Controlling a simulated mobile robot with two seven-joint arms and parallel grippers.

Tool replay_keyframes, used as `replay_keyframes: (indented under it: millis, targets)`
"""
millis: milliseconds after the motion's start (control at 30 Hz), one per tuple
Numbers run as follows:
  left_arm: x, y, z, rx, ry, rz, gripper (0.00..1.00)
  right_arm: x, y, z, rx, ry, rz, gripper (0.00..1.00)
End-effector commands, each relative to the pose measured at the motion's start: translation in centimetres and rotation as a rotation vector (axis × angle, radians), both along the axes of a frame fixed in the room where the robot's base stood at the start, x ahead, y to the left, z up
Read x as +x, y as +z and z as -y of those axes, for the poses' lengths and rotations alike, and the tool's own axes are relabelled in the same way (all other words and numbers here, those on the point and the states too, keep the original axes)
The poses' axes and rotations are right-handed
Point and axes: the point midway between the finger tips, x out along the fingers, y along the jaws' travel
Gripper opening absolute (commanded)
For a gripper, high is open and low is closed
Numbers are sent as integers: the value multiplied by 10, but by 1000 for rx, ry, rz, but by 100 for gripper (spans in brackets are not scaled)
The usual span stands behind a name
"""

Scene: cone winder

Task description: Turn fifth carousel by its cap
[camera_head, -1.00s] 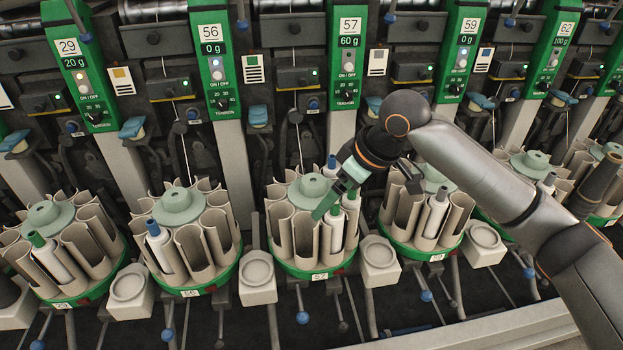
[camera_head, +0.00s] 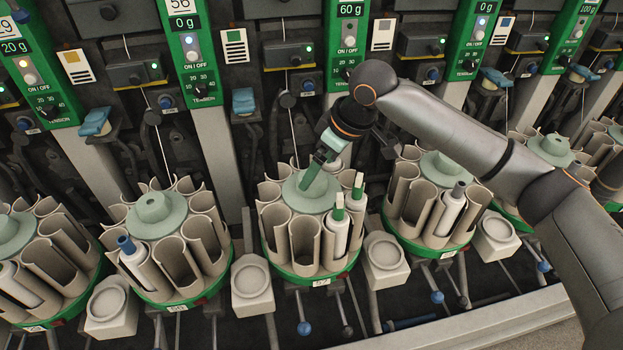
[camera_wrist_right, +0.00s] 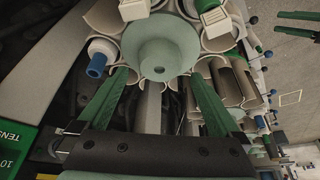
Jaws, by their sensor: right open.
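The carousel labelled 57 (camera_head: 290,275) stands in the middle of the head view, with a pale green round cap (camera_head: 328,198) on top. Beige tubes ring it, and two at its right hold white bobbins with green tips (camera_head: 338,216). My right gripper (camera_head: 309,180) points down at this cap and partly hides its knob. In the right wrist view the cap (camera_wrist_right: 160,45) lies just ahead of my open right fingers (camera_wrist_right: 161,76), one on each side; contact cannot be told. What seem to be my left gripper's parted fingers (camera_wrist_right: 298,24) show at the right edge, empty.
Carousel 56 (camera_head: 178,300) stands to the left, with a blue-tipped bobbin (camera_head: 132,252). Another carousel (camera_head: 435,245) stands to the right, under my right arm. Pale cup-like stands (camera_head: 252,285) sit between carousels. Green winder panels (camera_head: 348,40) rise behind.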

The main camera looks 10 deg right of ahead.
Motion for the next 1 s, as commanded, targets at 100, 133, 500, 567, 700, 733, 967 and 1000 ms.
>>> replay_keyframes:
  millis: [100,133,500,567,700,733,967,1000]
  targets:
    - [2,-1,2,-3,-3,3,50,6,-22,-6,0,0,-3,100]
    - [2,-1,2,-3,-5,5,50,7,-27,-7,0,1,-3,100]
    - [13,5,4,-6,-8,27,50,14,-48,-14,0,0,0,100]
    - [13,5,4,-6,-8,26,50,14,-48,-14,0,0,0,100]
    - [12,5,4,-6,-9,25,50,14,-48,-14,0,0,0,98]
    - [12,5,4,-6,-9,25,50,14,-48,-14,0,0,0,94]
    - [10,3,5,-6,-9,20,50,14,-47,-14,1,0,1,68]
    - [9,3,5,-6,-9,19,50,14,-47,-14,1,0,1,64]
